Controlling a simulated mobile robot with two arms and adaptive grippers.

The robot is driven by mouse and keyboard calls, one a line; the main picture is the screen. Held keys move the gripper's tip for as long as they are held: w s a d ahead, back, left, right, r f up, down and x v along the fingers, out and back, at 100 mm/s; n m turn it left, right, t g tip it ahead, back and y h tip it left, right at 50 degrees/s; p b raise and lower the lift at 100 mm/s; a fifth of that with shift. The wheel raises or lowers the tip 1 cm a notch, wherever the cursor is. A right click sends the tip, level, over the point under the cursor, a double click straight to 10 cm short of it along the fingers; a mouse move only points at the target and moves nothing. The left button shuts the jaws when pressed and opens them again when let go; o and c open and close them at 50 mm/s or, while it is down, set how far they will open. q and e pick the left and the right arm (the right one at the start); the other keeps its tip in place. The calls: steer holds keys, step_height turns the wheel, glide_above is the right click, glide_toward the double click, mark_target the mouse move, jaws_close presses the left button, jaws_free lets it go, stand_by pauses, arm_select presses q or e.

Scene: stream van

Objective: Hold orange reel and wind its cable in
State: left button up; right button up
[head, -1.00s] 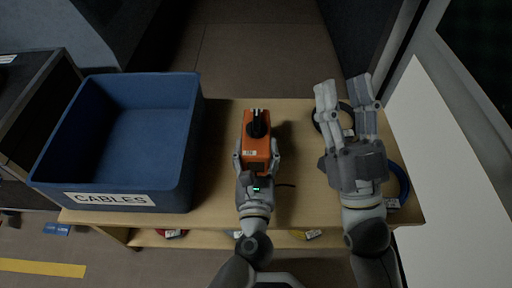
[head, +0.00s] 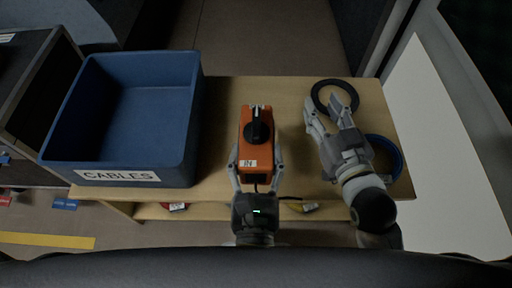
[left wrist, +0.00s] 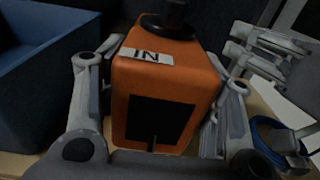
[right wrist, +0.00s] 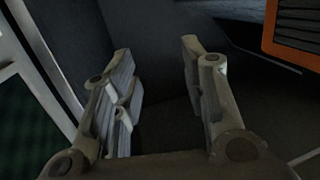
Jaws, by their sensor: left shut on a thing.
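The orange reel (head: 258,140) stands on the wooden table, with a black crank knob on top and a white label reading "IN" in the left wrist view (left wrist: 150,56). My left gripper (head: 257,166) has its fingers on both sides of the reel and is shut on it. A short dark cable (head: 290,198) shows by the reel's near end. My right gripper (head: 330,112) is open and empty, to the right of the reel, with its fingers pointing away. In the right wrist view (right wrist: 160,85) nothing is between its fingers. An orange part shows at that view's upper right.
A blue bin (head: 190,155) labelled CABLES stands on the left of the table (head: 220,100). A black cable coil (head: 334,84) and a blue coil (head: 398,160) lie at the right. More coils sit on the lower shelf. A white panel borders the right side.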

arm_select(q)
steer(key=shift+w+r, duration=0.1)
steer(key=shift+w, duration=0.05)
arm_select(e)
steer(key=shift+f, duration=0.1)
